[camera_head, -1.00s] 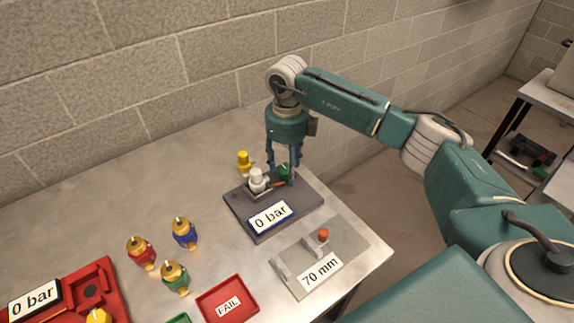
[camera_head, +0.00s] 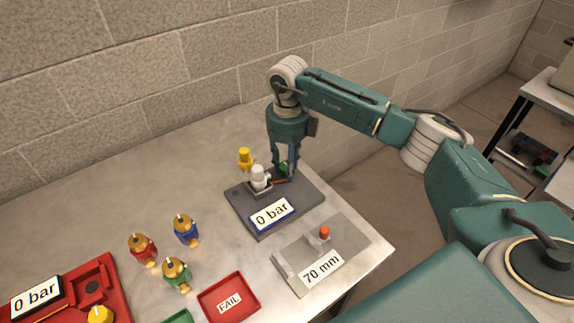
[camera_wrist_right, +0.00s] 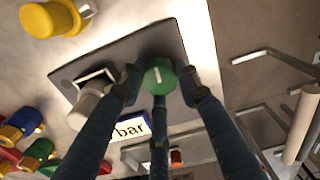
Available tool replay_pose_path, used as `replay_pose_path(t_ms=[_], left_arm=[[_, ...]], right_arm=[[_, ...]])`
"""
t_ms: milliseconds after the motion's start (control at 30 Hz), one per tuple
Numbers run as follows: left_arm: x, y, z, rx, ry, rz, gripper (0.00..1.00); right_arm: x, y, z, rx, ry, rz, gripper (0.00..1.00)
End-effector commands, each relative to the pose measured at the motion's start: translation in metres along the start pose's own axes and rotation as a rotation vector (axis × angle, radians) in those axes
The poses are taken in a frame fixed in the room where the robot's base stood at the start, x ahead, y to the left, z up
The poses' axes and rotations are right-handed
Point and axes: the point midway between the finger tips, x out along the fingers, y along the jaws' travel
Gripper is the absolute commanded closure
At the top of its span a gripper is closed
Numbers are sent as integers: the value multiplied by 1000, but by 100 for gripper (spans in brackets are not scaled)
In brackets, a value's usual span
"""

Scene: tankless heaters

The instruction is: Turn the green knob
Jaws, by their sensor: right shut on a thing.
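The green knob (camera_wrist_right: 158,77) has a white mark on top and sits on a dark grey plate (camera_head: 250,212) labelled "0 bar". My right gripper (camera_wrist_right: 160,85) comes down from above with its fingers around the knob, shut on it. In the head view the knob (camera_head: 284,167) is mostly hidden behind the fingers of my right gripper (camera_head: 285,168). A white fitting (camera_head: 259,177) stands on the plate just left of the knob. My left gripper is not in view.
A yellow part (camera_head: 245,159) stands behind the plate. A 70 mm gauge plate (camera_head: 345,250) lies in front right. Red, blue and green-based fittings (camera_head: 176,274), a red FAIL tray (camera_head: 229,297) and a red fixture (camera_head: 105,275) are left. A block wall (camera_head: 120,80) rises behind the table.

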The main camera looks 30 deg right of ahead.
Motion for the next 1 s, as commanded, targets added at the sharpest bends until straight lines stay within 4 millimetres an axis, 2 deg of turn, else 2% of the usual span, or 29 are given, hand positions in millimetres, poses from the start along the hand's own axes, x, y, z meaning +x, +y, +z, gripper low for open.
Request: replay_pose_path(t_ms=[267, 1000], left_arm=[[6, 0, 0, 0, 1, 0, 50], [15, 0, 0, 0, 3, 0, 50]], right_arm=[[3, -1, -4, 185, 13, -3, 94], [4, 4, -3, 839, 17, -6, 94]])
